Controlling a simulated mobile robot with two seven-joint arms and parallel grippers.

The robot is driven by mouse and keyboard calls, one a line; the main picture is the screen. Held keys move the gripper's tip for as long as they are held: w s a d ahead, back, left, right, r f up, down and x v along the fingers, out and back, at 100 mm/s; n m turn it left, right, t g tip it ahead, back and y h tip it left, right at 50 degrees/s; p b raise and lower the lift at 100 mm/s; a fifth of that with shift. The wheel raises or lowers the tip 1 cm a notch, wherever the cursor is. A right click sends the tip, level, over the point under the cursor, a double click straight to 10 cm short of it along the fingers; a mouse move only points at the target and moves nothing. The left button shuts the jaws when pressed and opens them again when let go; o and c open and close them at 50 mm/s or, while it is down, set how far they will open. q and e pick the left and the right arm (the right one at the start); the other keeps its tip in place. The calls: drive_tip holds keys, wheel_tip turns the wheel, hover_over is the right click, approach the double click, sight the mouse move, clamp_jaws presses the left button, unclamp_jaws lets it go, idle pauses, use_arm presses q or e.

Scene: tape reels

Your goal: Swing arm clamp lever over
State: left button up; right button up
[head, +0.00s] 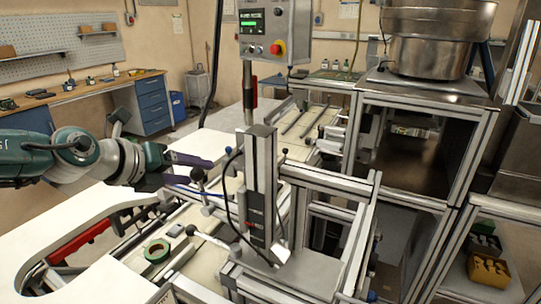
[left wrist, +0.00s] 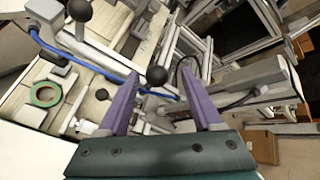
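My left gripper (head: 200,170) reaches in from the left in the head view, beside the upright metal column of the fixture. Its two purple fingers are spread apart in the left wrist view (left wrist: 158,74). A black ball knob (left wrist: 157,76) on a lever shows between the fingertips there; whether they touch it I cannot tell. In the head view a dark knob (head: 198,174) stands by the fingers. Another black knob (head: 190,229) sits on a light lever nearer the front. Which lever is the arm clamp's is unclear. A green tape reel (head: 157,251) lies flat on the fixture bed. My right gripper is out of view.
The grey upright column (head: 261,170) and aluminium frame (head: 345,180) stand close right of the gripper. A control box (head: 266,30) hangs above. A white table surface (head: 50,215) lies below my left arm. A blue hose (left wrist: 60,51) runs along the fixture.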

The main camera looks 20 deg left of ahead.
use_arm(q)
drive_tip(key=p+v, duration=0.6)
drive_tip(key=v, duration=0.4)
drive_tip(key=shift+d, duration=0.15)
